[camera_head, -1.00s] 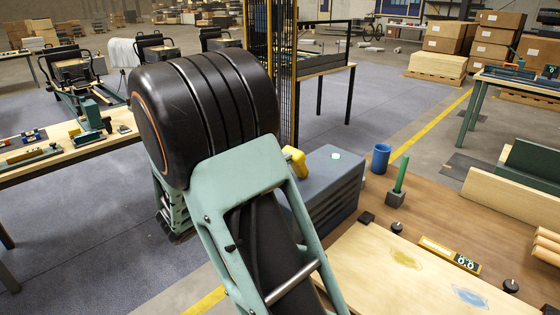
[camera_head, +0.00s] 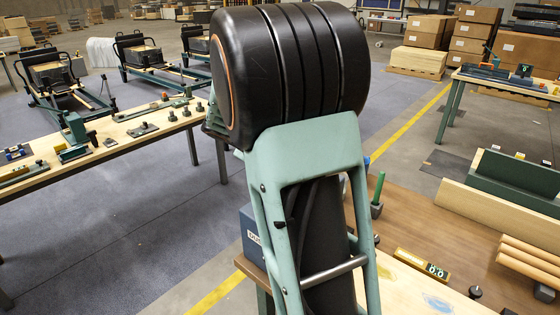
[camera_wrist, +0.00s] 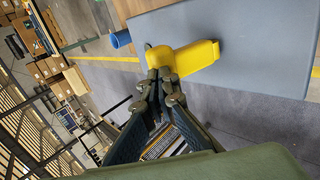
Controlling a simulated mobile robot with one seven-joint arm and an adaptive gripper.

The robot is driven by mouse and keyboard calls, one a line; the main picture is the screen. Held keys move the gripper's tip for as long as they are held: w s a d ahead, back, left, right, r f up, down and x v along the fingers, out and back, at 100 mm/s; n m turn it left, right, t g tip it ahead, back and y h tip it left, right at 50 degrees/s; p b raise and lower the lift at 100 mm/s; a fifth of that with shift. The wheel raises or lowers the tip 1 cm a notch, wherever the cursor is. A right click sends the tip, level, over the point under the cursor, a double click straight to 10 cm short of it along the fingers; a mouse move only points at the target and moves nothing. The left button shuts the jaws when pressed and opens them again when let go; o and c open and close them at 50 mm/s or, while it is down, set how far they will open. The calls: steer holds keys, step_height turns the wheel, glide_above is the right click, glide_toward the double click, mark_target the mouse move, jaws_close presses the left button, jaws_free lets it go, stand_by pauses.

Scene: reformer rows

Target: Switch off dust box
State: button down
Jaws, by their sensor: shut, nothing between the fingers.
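The dust box shows in the head view as a blue-grey box with a partly readable label (camera_head: 252,236), mostly hidden behind my arm. In the wrist view its plain grey top (camera_wrist: 260,50) fills the upper right. A yellow lever-like switch (camera_wrist: 190,58) stands at its edge. My gripper (camera_wrist: 160,78) is shut and empty, with its fingertips right at the yellow switch's near end. I cannot tell whether they touch it. In the head view my arm hides the switch, the gripper and the box's top; no indicator light shows.
A wooden workbench (camera_head: 430,222) to the right holds a green stick in a block (camera_head: 377,196), a level-like tool (camera_head: 421,263) and boards. A blue cup (camera_wrist: 121,39) shows beyond the switch. Another table (camera_head: 110,153) with tools stands left. Open floor (camera_head: 130,220) lies between.

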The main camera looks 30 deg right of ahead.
steer(key=shift+w+d+f+b, duration=0.15)
steer(key=shift+w+d, duration=0.05)
steer(key=shift+d, duration=0.3)
steer(key=shift+w+d+f+b, duration=0.1)
steer(key=shift+w+d+b, duration=0.05)
steer(key=shift+d, duration=0.35)
steer(key=shift+a+r+p, duration=0.15)
steer(key=shift+r+p, duration=0.2)
steer(key=shift+r, duration=0.15)
steer(key=d+r+v, duration=0.1)
steer(key=v, duration=1.2)
steer(key=shift+w+d+r, duration=0.2)
steer(key=shift+w+d, duration=0.05)
steer(key=shift+d, duration=0.05)
